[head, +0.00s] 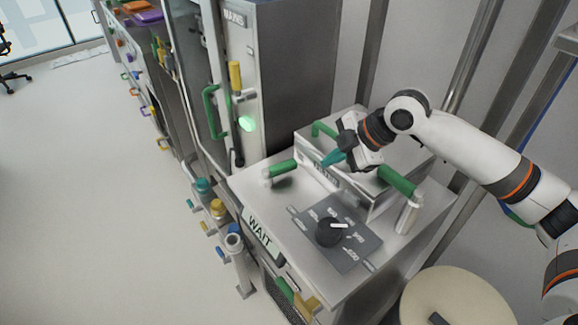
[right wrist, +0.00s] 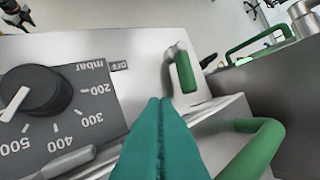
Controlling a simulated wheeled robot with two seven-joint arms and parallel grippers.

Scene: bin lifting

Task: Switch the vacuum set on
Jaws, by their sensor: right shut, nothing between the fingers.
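The vacuum set is a grey metal cabinet (head: 285,220) with a "WAIT" sign (head: 261,233) on its front. Its top bears a dark dial plate (head: 355,250) with a black knob (head: 328,232) carrying a white pointer. In the right wrist view the knob (right wrist: 42,88) is at the left, beside a mbar scale and a small "OFF" label (right wrist: 119,66). My right gripper (head: 326,162) has teal fingers, shut and empty, above the cabinet top behind the knob. The closed fingertips (right wrist: 160,102) point toward a green handle (right wrist: 184,72) and appear apart from it. My left gripper is not in view.
A raised metal box (head: 385,150) sits behind. A tall cabinet (head: 290,70) with a green light (head: 247,124) stands at the back. A round cream top (head: 450,300) is at the front right. Open floor lies left.

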